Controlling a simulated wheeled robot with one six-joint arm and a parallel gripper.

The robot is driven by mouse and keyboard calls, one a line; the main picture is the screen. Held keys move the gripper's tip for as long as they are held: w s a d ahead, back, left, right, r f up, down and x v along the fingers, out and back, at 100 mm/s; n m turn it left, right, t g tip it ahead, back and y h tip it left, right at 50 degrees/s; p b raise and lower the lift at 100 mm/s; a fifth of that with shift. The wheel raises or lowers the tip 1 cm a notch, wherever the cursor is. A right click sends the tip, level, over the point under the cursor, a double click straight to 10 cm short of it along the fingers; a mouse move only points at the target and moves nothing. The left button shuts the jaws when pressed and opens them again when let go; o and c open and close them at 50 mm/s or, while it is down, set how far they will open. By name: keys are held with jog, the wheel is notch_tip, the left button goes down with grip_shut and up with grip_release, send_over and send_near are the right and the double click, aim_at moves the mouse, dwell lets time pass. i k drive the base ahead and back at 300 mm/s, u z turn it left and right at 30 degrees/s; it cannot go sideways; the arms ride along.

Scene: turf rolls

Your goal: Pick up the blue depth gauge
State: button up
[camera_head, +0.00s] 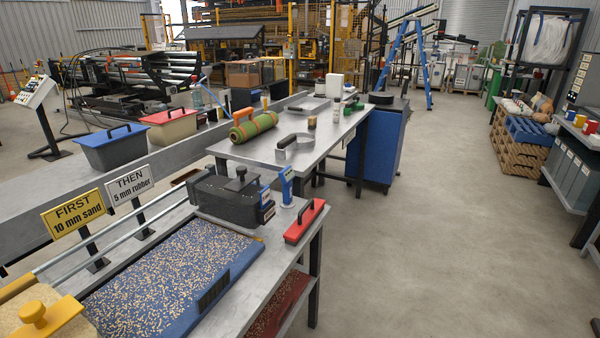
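A small upright blue piece that looks like the depth gauge (286,186) stands near the back right corner of the near metal workbench (285,262). It has a pale mark near its top and is too small to read. It stands just right of a dark box-shaped tool (227,203) with a knob, which also carries small blue parts on its right end. My gripper is not in view.
A blue tray of speckled granules (165,272) fills the near bench. Two signs (76,214) stand left. A second table (262,152) behind holds a green roll (254,127) and a metal ring. Open concrete floor (430,230) lies to the right.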

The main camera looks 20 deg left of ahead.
aim_at(286, 175)
jog(key=i, duration=3.3)
jog(key=u, duration=2.25)
